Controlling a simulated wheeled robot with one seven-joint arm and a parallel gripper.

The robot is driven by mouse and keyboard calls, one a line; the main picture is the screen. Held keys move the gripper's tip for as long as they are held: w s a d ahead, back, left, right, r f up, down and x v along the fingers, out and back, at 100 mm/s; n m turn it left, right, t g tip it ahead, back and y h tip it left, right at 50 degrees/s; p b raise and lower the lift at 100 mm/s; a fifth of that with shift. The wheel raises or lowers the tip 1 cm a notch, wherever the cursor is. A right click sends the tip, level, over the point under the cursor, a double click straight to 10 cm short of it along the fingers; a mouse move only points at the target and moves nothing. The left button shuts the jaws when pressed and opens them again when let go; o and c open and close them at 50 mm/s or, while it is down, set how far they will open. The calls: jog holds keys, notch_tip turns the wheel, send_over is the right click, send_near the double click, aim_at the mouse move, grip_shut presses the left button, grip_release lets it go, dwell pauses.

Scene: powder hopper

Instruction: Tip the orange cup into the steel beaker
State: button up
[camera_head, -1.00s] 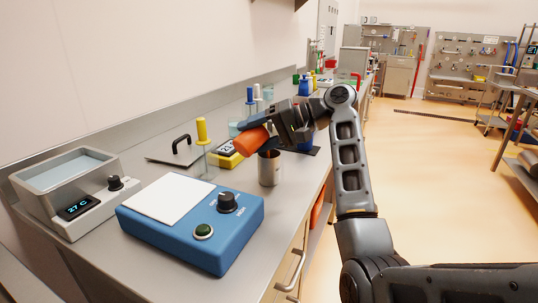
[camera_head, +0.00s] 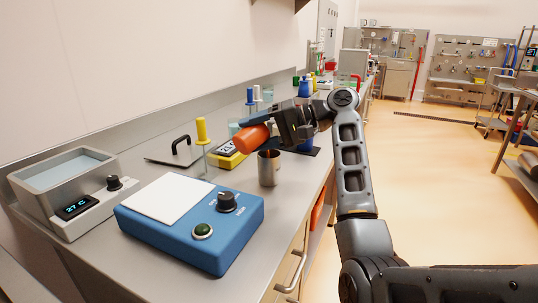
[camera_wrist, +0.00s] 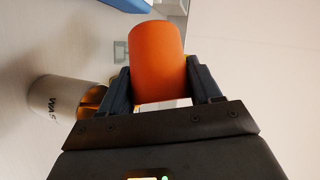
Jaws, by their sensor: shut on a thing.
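The orange cup (camera_head: 252,139) is held in my gripper (camera_head: 276,125), tilted well over on its side and a little above the bench. The steel beaker (camera_head: 269,169) stands upright on the bench, below the cup and slightly to its right in the head view. In the wrist view the orange cup (camera_wrist: 158,62) sits between both fingers of my gripper (camera_wrist: 158,85). The steel beaker (camera_wrist: 62,97) shows to the left there, with lettering on its side and a brownish inside. The inside of the cup is hidden.
A blue device (camera_head: 190,222) with a white plate and knobs stands in front of the beaker. A water bath (camera_head: 72,187) is at the left. A yellow scale (camera_head: 228,158) and a yellow-topped stand (camera_head: 202,145) are behind the beaker.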

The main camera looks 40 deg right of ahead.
jog(key=shift+d+r+m+t+y+p, duration=0.3)
jog(key=shift+d+m+y+p, duration=0.25)
jog(key=shift+p, duration=0.5)
dwell(0.4)
jog(key=shift+d+f+m+t+y+p, duration=0.3)
jog(key=shift+f+m+y+p, duration=0.15)
jog(key=shift+f+y, duration=0.15)
dwell(0.8)
jog(key=shift+a+r+n+g+h+b, duration=0.35)
jog(key=shift+n+h+b, duration=0.25)
jog(key=shift+b, duration=0.5)
jog(key=shift+a+f+h, duration=0.1)
jog(key=shift+a+h, duration=0.1)
jog(key=shift+h, duration=0.05)
